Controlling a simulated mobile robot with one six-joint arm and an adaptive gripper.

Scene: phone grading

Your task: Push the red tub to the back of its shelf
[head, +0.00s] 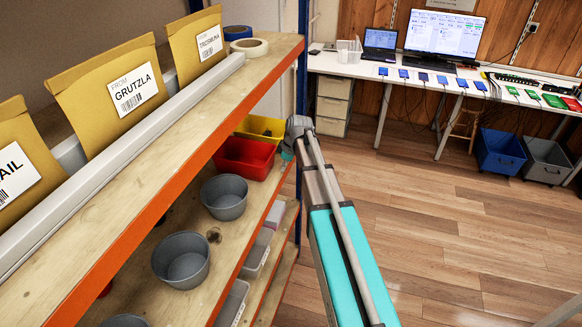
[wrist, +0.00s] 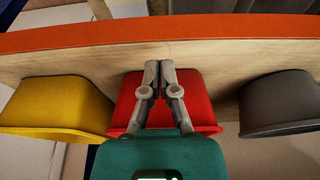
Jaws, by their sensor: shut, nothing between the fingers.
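The red tub (head: 243,157) stands on the middle shelf (head: 213,246) of the rack in the head view, between a yellow tub and a grey tub. In the wrist view the red tub (wrist: 199,97) lies directly behind my gripper (wrist: 159,66), which covers its middle. My gripper's two fingers are together and hold nothing. I cannot tell whether the fingertips touch the tub. In the head view my arm reaches to the rack's right end, and the fingers (head: 287,149) are small beside the red tub.
The yellow tub (wrist: 57,103) and grey tub (wrist: 279,104) flank the red one closely. Another grey tub (head: 181,260) stands nearer on the shelf. The orange-edged upper shelf (head: 190,116) holds padded envelopes (head: 107,83) and tape rolls (head: 249,46). Open wooden floor (head: 480,235) lies right.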

